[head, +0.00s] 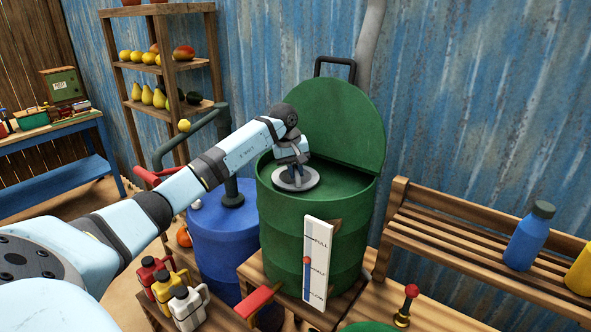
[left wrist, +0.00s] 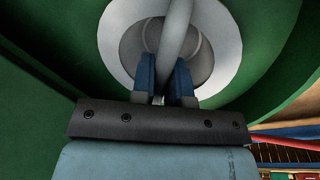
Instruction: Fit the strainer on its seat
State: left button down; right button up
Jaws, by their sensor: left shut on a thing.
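The strainer (head: 310,183) shows in the head view as a grey disc with a darker middle, inside the open top of the green drum (head: 285,225). My left gripper (head: 295,171) reaches down over its middle. In the left wrist view my blue fingertips (left wrist: 165,88) are shut on the strainer's grey bar handle (left wrist: 178,35). Around the handle is a darker round middle within a pale ring (left wrist: 225,45). The seat cannot be told apart from the strainer, and I cannot tell whether the strainer rests on it. My right gripper is not in view.
The drum's green lid (head: 340,120) stands raised behind the opening. A level gauge (head: 317,262) is on the drum's front. A blue barrel (head: 222,235) with a pipe stands left, bottles (head: 187,307) in front of it. A wooden bench (head: 480,245) is at right.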

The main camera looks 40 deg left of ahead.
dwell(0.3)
pick_arm(q)
jog(key=shift+f, duration=0.1)
dwell(0.8)
jog(key=shift+f+b, duration=0.3)
jog(key=shift+b, duration=0.15)
jog(key=c, duration=0.6)
grip_release()
jog(key=shift+o, duration=0.2)
jog(key=shift+r, duration=0.15)
jog(key=shift+r+p, duration=0.4)
jog(key=shift+r, duration=0.25)
jog(key=shift+r, duration=0.35)
